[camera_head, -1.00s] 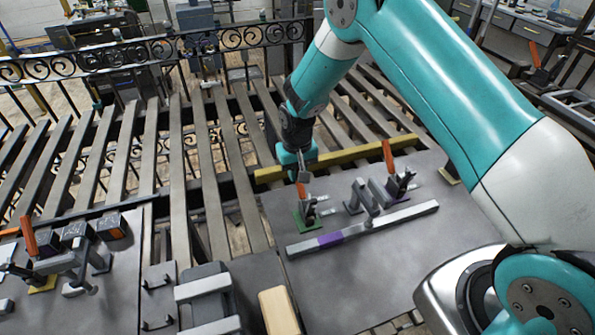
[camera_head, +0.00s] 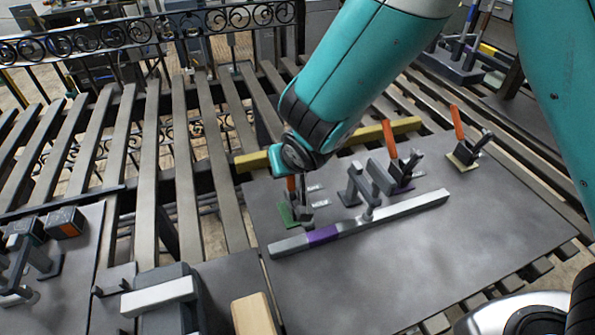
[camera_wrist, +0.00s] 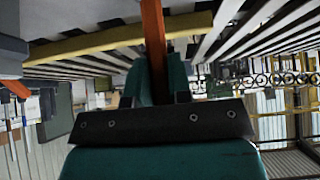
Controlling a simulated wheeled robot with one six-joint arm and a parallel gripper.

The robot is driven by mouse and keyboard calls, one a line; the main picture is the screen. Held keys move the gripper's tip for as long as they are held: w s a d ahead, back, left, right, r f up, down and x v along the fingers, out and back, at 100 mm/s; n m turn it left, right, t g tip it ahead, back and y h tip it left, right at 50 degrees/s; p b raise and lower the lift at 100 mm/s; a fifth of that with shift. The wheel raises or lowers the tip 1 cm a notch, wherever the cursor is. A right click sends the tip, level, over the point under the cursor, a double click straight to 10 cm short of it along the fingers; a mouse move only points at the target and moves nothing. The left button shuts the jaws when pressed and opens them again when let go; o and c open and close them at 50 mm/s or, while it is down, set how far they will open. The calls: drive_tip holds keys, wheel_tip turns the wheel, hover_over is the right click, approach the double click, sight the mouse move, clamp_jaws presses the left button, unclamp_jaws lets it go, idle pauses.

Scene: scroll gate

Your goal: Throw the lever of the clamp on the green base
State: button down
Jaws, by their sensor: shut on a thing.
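The clamp on the green base (camera_head: 287,216) stands near the left edge of the grey plate, just behind a grey bar with a purple band (camera_head: 323,235). Its orange lever (camera_head: 291,185) stands about upright, its upper part hidden by my gripper (camera_head: 288,174). My gripper reaches down from above and is shut on the lever. In the wrist view the orange lever (camera_wrist: 153,40) runs between the teal fingers of my gripper (camera_wrist: 160,75); the clamp's base is not visible there.
A yellow bar (camera_head: 375,134) lies behind the clamps. The front of the grey plate (camera_head: 400,270) is clear.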

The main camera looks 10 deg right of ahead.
drive_tip(key=shift+s+d+f+t+b, duration=0.15)
drive_tip(key=shift+s+t+b, duration=0.5)
drive_tip(key=shift+b, duration=0.6)
drive_tip(key=shift+r+t, duration=0.2)
drive_tip(key=shift+t, duration=0.05)
drive_tip(key=c, duration=1)
unclamp_jaws()
drive_tip(key=shift+c, duration=0.2)
drive_tip(key=b+v, duration=0.1)
drive_tip(key=v, duration=1.6)
drive_tip(key=shift+d+b, duration=0.3)
drive_tip(key=shift+b, duration=0.05)
drive_tip(key=shift+s+r, duration=0.1)
